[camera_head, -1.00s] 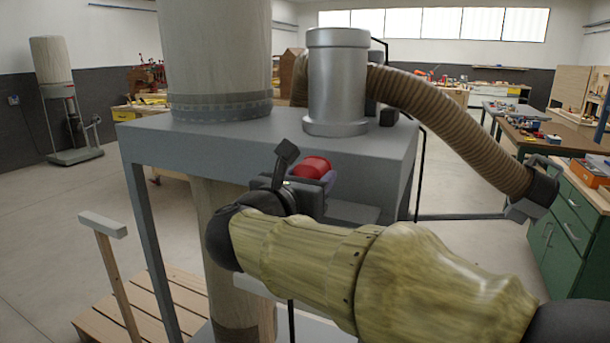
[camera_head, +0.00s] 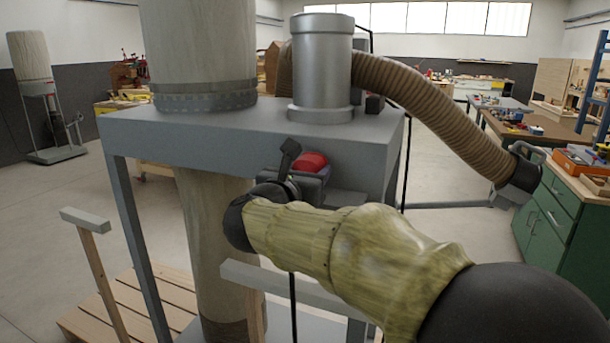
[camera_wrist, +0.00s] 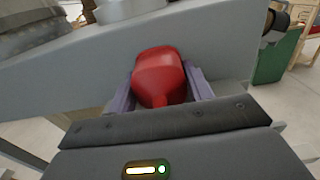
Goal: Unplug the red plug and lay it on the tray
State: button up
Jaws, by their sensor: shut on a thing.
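The red plug (camera_head: 311,161) sits at the front side of the grey machine stand, just below the level of its top. My gripper (camera_wrist: 160,88) is shut on it, with a purple finger on each side of the red body in the wrist view. The plug (camera_wrist: 160,72) has its wide end toward the grey stand and its narrow end toward my palm. In the head view my gripper (camera_head: 308,175) and wrist partly cover the plug. I cannot tell whether the plug touches a socket. I cannot pick out the tray for certain.
The grey stand (camera_head: 215,140) carries a metal cylinder (camera_head: 321,70) and a ribbed brown hose (camera_head: 440,105). A wooden post (camera_head: 95,260) and a pallet (camera_head: 100,310) are lower left. Green drawers (camera_head: 550,220) stand at right.

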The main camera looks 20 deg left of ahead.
jog(key=shift+w+f, duration=0.2)
jog(key=shift+f, duration=0.2)
jog(key=o, duration=1.4)
jog(key=s+b, duration=0.1)
jog(key=s, duration=0.4)
jog(key=s+a+b, duration=0.1)
jog(key=s, duration=0.5)
jog(key=s+b, duration=0.1)
jog(key=s, duration=0.5)
jog(key=shift+s+a, duration=0.2)
jog(key=shift+w, duration=0.15)
